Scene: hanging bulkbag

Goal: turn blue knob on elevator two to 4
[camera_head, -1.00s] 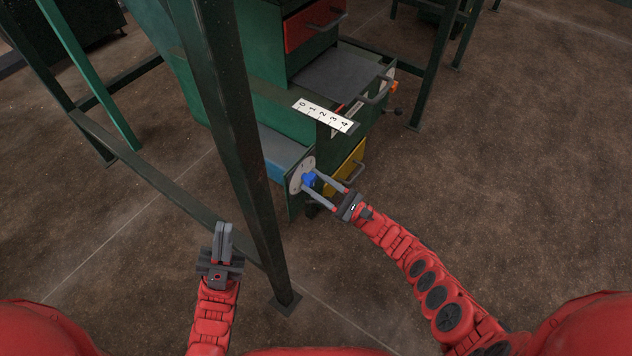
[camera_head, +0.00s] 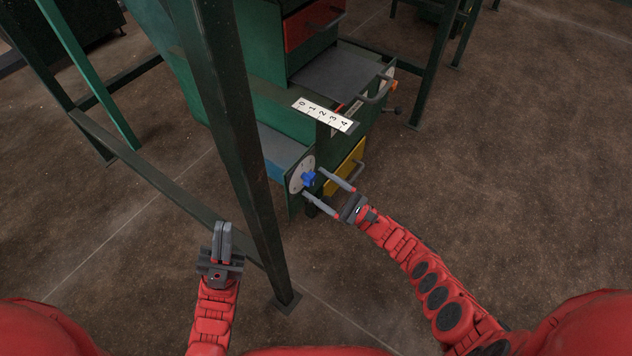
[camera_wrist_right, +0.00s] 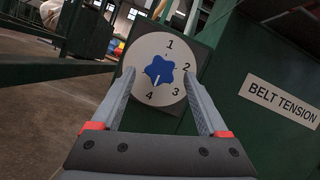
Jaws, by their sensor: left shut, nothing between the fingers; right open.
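The blue knob (camera_head: 309,179) sits on a round white dial plate (camera_head: 295,176) at the end of the green machine. In the right wrist view the star-shaped knob (camera_wrist_right: 159,70) faces me, and the dial plate (camera_wrist_right: 146,49) shows 1, 2, 3 and 4. The knob's pale mark points down, towards the 4. My right gripper (camera_head: 314,182) is open, its fingers on either side of the knob and apart from it. My left gripper (camera_head: 222,228) is shut and empty, low at the left of the post.
A dark green post (camera_head: 235,130) stands between my two arms. A 0-to-4 scale strip (camera_head: 325,116) lies above the dial, with a yellow drawer (camera_head: 346,170) beside it. A BELT TENSION label (camera_wrist_right: 280,101) is right of the dial. Floor at the right is clear.

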